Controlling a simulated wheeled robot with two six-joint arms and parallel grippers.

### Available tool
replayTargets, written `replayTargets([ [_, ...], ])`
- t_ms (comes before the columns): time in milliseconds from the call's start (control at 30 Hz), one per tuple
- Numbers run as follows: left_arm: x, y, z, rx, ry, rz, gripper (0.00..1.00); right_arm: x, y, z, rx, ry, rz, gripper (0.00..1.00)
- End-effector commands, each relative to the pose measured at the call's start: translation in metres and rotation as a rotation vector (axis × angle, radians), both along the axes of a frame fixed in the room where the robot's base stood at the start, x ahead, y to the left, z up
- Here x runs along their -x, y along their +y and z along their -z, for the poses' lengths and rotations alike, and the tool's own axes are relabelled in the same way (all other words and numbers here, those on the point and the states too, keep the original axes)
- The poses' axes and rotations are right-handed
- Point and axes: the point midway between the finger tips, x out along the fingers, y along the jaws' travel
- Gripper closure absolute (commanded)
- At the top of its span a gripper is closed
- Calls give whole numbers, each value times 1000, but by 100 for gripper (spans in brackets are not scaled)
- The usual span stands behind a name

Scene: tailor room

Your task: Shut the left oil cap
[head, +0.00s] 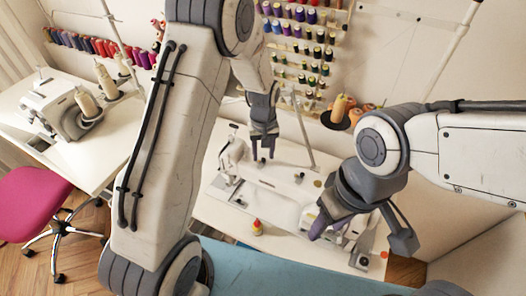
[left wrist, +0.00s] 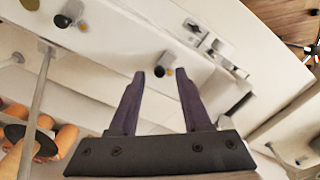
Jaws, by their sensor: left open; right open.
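The white sewing machine (head: 270,186) stands on the middle table. In the left wrist view, a small dark cap (left wrist: 160,71) with a gold spot beside it sits on the machine's white top. It appears between my left fingertips in the picture, with no contact visible. It looks like the left oil cap, its lid perhaps raised. A second dark cap (left wrist: 63,20) with a gold spot is further left in that view. My left gripper (head: 263,157) is open and empty above the machine, pointing down. My right gripper (head: 325,228) is open over the machine's right end.
A small yellow bottle with a red top (head: 257,227) stands at the table's front. A thread stand with orange spools (head: 341,112) is behind the machine. Another sewing machine (head: 65,108) and a pink chair (head: 28,203) are at left.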

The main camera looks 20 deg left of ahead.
Motion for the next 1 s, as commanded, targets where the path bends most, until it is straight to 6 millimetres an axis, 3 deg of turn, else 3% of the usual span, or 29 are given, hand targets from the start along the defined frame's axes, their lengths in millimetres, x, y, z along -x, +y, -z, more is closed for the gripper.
replayTargets([
  [367,0,0,9,1,-1,0,52,0,0,-2,0,0,-1,52],
  [400,0,0,8,1,-1,0,60,0,0,-2,0,0,-1,52],
  [500,0,0,8,1,-1,0,98,0,0,-2,0,0,-1,52],
  [533,0,0,8,1,-1,0,100,0,0,-2,0,0,-1,52],
  [1000,0,0,8,0,-2,78,100,0,0,0,0,0,0,52],
])
